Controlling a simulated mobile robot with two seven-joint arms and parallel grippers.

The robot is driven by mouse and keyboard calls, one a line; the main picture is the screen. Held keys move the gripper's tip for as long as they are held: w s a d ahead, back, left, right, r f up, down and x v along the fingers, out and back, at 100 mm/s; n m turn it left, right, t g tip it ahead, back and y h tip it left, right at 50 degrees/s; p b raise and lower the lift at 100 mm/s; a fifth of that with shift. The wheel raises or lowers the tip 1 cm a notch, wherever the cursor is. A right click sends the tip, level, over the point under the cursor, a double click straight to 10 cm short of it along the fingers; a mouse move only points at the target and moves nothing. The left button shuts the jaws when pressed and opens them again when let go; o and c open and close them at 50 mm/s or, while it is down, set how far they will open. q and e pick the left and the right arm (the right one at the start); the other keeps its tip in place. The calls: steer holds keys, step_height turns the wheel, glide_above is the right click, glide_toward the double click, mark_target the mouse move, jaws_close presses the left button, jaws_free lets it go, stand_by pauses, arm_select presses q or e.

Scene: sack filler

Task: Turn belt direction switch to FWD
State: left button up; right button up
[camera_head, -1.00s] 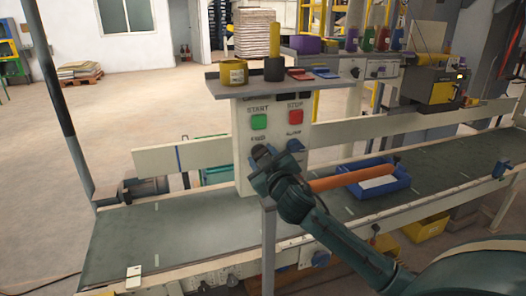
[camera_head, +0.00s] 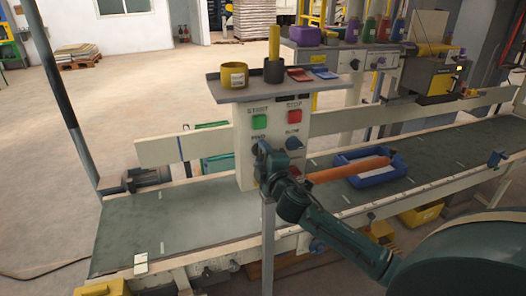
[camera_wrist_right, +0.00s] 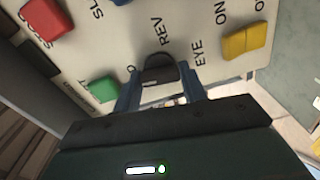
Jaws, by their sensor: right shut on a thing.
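The belt direction switch is a black rotary knob (camera_wrist_right: 160,70) on the cream control panel (camera_head: 243,165), beside the printed word REV in the right wrist view. Part of another label, ending in D, shows on the knob's other side. My right gripper (camera_wrist_right: 161,90) is shut on the knob, with one finger on each side of it. In the head view my right gripper (camera_head: 262,154) covers most of the knob, so I cannot tell there which way it points. My left gripper is in neither view.
Above the knob are the green START button (camera_head: 259,122) and the red STOP button (camera_head: 294,117). A blue knob (camera_head: 293,143) sits to its right. A yellow switch (camera_wrist_right: 247,41) is near EYE. The belt (camera_head: 160,222) carries a blue tray (camera_head: 370,180).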

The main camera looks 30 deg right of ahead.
steer(key=shift+n, duration=0.7)
steer(key=shift+n+p, duration=0.3)
steer(key=shift+p, duration=0.05)
steer(key=o, duration=1)
steer(key=b+v, duration=0.2)
steer(key=v, duration=1.1)
steer(key=shift+s, duration=0.15)
